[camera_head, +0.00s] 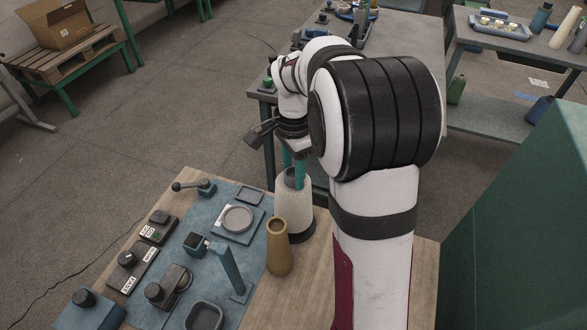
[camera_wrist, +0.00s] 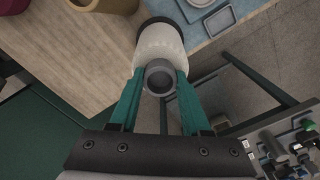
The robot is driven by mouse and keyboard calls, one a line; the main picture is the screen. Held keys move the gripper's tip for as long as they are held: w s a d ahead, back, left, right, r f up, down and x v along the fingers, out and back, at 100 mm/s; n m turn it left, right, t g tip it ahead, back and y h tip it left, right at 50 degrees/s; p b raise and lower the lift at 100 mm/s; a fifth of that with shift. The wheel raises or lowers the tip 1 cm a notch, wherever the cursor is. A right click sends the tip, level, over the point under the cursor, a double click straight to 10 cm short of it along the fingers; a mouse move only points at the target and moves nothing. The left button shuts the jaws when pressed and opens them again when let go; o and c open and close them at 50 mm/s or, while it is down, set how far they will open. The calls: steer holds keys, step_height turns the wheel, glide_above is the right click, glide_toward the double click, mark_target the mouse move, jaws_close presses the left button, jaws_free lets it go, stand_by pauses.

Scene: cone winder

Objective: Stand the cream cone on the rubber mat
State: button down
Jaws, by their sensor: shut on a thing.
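The cream cone (camera_head: 293,207) is upright near the far edge of the wooden table. It also shows in the wrist view (camera_wrist: 160,45), with its grey top opening toward the camera. My gripper (camera_head: 293,172) is above it, with its teal fingers shut on the cone's narrow upper end; the wrist view shows one finger on each side (camera_wrist: 160,85). A black round rim (camera_head: 302,237) shows at the cone's foot. I cannot tell whether this is the rubber mat or part of the cone, nor whether the cone's weight rests there.
A tan cone (camera_head: 279,250) stands close in front of the cream cone. A blue work mat (camera_head: 213,262) on the left holds a round dish (camera_head: 237,219), a teal post (camera_head: 229,268) and control boxes. Another grey table (camera_head: 405,35) stands behind. A green panel (camera_head: 520,220) is at right.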

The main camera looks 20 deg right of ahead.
steer(key=shift+f, duration=0.15)
steer(key=shift+f, duration=0.35)
steer(key=shift+c, duration=1.4)
jaws_free()
step_height(320, 180, up, 16)
steer(key=shift+f, duration=0.1)
